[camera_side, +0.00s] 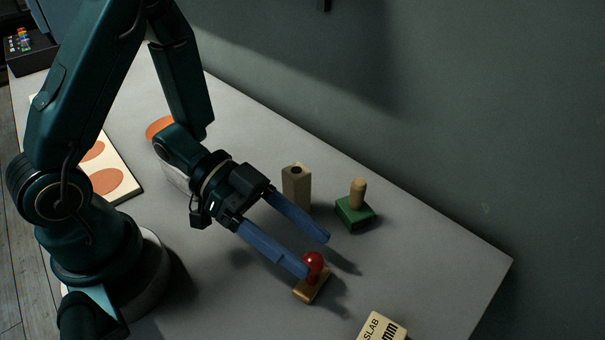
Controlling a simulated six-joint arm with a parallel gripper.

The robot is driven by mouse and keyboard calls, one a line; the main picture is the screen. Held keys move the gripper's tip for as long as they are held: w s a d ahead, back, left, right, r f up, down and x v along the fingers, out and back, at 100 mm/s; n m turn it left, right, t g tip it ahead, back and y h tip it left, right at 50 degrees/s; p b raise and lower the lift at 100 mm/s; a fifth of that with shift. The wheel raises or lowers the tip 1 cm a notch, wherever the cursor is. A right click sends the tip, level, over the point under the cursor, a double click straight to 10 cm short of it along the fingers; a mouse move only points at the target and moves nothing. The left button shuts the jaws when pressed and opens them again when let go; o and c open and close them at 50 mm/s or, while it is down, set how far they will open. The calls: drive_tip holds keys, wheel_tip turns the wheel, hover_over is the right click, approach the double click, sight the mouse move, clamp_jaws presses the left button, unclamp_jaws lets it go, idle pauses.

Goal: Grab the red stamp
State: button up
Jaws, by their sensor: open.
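The red stamp (313,264) has a round red knob on a small wooden base and stands upright on the grey table. My gripper (318,256) is open, with two long blue fingers pointing toward the lower right. The tip of the nearer finger overlaps the knob's left edge in this view. The other fingertip is above and to the right of the knob. I cannot tell whether a finger touches the stamp. Part of the knob is hidden by the nearer finger.
A green-based stamp (355,212) and a wooden block with a hole (296,187) stand behind the gripper. A labelled block (382,328) lies at the bottom edge. A board with orange discs (126,190) lies at left. The table (440,255) is clear at right.

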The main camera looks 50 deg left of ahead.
sight(321, 271)
drive_tip(key=shift+d+f, duration=0.1)
drive_tip(key=shift+f, duration=1.45)
drive_tip(key=shift+x, duration=2.5)
clamp_jaws()
